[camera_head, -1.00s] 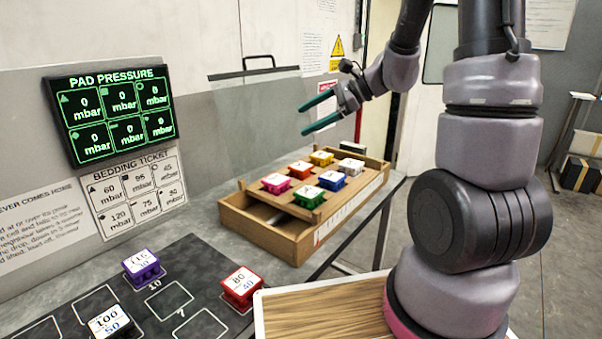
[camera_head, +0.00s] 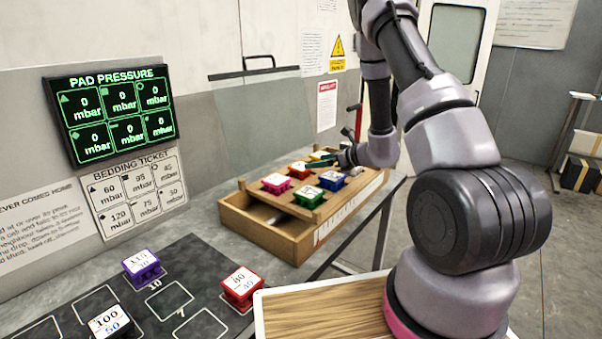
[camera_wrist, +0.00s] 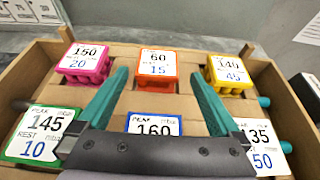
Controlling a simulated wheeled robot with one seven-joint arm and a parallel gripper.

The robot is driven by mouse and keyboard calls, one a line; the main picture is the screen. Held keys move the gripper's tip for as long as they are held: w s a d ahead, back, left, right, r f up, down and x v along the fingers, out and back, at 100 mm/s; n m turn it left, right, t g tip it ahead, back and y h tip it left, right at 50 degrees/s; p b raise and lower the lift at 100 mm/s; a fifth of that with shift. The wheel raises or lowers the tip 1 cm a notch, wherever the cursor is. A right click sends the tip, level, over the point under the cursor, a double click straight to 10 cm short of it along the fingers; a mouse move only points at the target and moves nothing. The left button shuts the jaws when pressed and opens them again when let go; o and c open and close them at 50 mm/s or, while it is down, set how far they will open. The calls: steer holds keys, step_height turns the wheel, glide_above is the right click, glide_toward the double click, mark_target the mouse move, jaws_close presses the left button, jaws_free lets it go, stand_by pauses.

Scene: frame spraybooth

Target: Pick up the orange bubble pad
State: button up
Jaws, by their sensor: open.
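The orange bubble pad (camera_wrist: 157,83), with a white top marked 60 and 15, sits in the back row of the wooden tray, between the pink pad (camera_wrist: 84,66) and the yellow pad (camera_wrist: 230,75). In the head view the orange pad (camera_head: 299,170) is partly hidden near my gripper (camera_head: 326,161). In the wrist view my gripper (camera_wrist: 157,77) is open, its two green fingers reaching toward either side of the orange pad. Nothing is held between them. I cannot tell how high the fingertips are above the tray.
The front row holds a green pad (camera_wrist: 40,137), a blue pad (camera_wrist: 152,124) and a white-topped pad (camera_wrist: 262,148). The wooden tray (camera_head: 262,236) stands on the bench. A dark mat (camera_head: 205,285) carries purple (camera_head: 141,267), red (camera_head: 241,287) and black pads.

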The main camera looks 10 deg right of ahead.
mark_target(298, 164)
steer(key=x, duration=0.7)
steer(key=shift+a+f, duration=0.1)
steer(key=shift+a, duration=0.15)
steer(key=c, duration=1.1)
